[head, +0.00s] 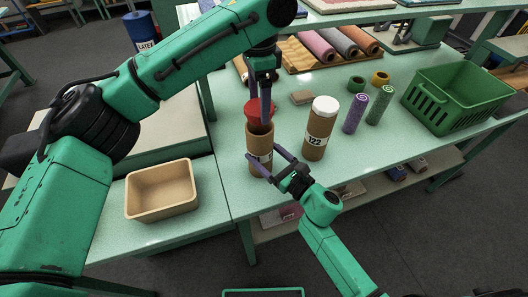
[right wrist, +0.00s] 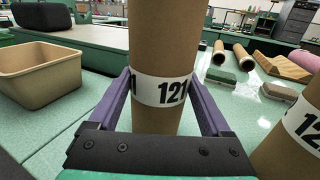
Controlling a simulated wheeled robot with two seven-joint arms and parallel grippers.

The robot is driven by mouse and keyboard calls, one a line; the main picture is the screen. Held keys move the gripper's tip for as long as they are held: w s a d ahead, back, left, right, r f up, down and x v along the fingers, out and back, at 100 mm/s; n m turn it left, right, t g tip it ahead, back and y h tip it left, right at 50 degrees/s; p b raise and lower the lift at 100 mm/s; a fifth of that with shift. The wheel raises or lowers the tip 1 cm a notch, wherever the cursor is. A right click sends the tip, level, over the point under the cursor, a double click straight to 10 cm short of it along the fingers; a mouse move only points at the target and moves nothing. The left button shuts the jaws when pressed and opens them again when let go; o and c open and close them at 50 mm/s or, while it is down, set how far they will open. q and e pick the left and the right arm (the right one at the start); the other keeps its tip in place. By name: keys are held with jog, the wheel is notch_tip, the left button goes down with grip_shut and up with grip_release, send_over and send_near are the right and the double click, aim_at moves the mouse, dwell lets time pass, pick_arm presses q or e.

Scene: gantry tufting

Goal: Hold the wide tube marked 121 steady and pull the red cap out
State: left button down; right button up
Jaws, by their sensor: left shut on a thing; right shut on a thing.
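The wide brown tube marked 121 (head: 257,142) stands upright near the table's front edge; in the right wrist view its label (right wrist: 172,92) shows between my fingers. My right gripper (head: 263,160) is shut on it from the front, one purple finger on each side. The red cap (head: 253,109) is at the top of the tube, held in my left gripper (head: 260,106), which reaches down from above. The tube's dark mouth shows below the cap. I cannot tell whether the cap's lower part is still inside. The right wrist view cuts off the tube's top.
The white-capped tube marked 122 (head: 318,132) stands close on the right. Purple (head: 355,114) and green (head: 380,105) rolls and a green basket (head: 455,98) stand farther right. An empty tan bin (head: 161,190) is on the left. Carpet rolls (head: 345,42) lie at the back.

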pick_arm(q)
jog(key=shift+r, duration=1)
jog(key=shift+c, duration=2.1)
grip_release()
jog(key=c, duration=0.9)
pick_arm(e)
jog(key=o, duration=1.2)
pick_arm(q)
jog(key=shift+s, duration=0.1)
pick_arm(e)
jog(key=shift+o, duration=0.2)
jog(key=v, duration=1.2)
